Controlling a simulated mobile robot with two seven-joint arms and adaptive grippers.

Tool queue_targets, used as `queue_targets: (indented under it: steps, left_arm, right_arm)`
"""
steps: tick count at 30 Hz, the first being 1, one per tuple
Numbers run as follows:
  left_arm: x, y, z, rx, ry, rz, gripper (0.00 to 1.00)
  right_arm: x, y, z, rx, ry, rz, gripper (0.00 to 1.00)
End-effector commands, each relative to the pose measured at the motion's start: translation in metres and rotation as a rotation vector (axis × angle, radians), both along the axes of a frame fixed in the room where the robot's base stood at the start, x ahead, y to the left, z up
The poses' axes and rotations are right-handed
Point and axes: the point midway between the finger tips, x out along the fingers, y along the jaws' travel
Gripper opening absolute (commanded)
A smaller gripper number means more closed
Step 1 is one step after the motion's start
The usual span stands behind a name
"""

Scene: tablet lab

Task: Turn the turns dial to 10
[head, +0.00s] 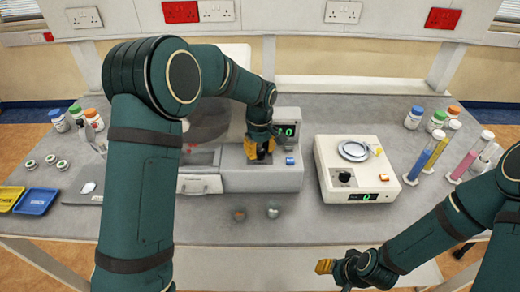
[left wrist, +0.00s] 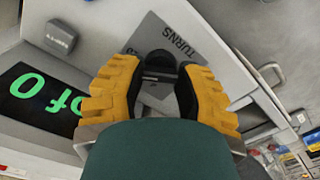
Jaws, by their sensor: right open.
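The turns dial (left wrist: 160,63) is a black knob beside a grey label reading TURNS on the pale grey machine (head: 262,178). My left gripper (head: 259,152) is at the machine's front. In the left wrist view its yellow fingers (left wrist: 160,80) stand on both sides of the knob, with the black pads against it. The knob's pointer is hard to make out. The machine's dark display (left wrist: 42,97) shows green characters that read "of 0", partly cut by a finger. My right gripper (head: 328,267) is open and empty, low at the table's front edge.
A balance (head: 358,190) with its own black knob and green 0 display stands right of the machine. Tubes (head: 470,155) and capped bottles (head: 413,118) stand further right. Small trays (head: 37,201) lie at the left. Two small round objects (head: 273,210) lie before the machine.

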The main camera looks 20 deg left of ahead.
Motion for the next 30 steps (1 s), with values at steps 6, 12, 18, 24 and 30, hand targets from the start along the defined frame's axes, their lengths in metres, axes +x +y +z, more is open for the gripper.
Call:
queue_targets:
  steps: [6,12,18,24,30]
  left_arm:
    - [0.0001,0.0001,0.0003,0.0,0.0,-0.021,0.0]
    - [0.0001,0.0004,0.0006,0.0,0.0,-0.178,0.0]
    - [0.0002,-0.0003,0.0005,-0.001,-0.001,-0.275,0.0]
    - [0.0002,-0.0002,0.0004,0.0,-0.001,-0.278,0.0]
    - [0.0003,-0.0001,0.0004,0.0,-0.001,-0.277,0.67]
  right_arm:
    - [0.0,0.0,0.0005,0.0,0.0,0.0,0.47]
    - [-0.0001,-0.0002,0.0034,0.001,0.0,0.0,0.47]
    - [-0.0001,-0.0002,0.0043,0.001,0.0,0.0,0.47]
    - [-0.0002,-0.0001,0.0041,0.001,0.0,0.0,0.47]
    - [-0.0002,-0.0002,0.0041,0.001,0.0,0.0,0.47]
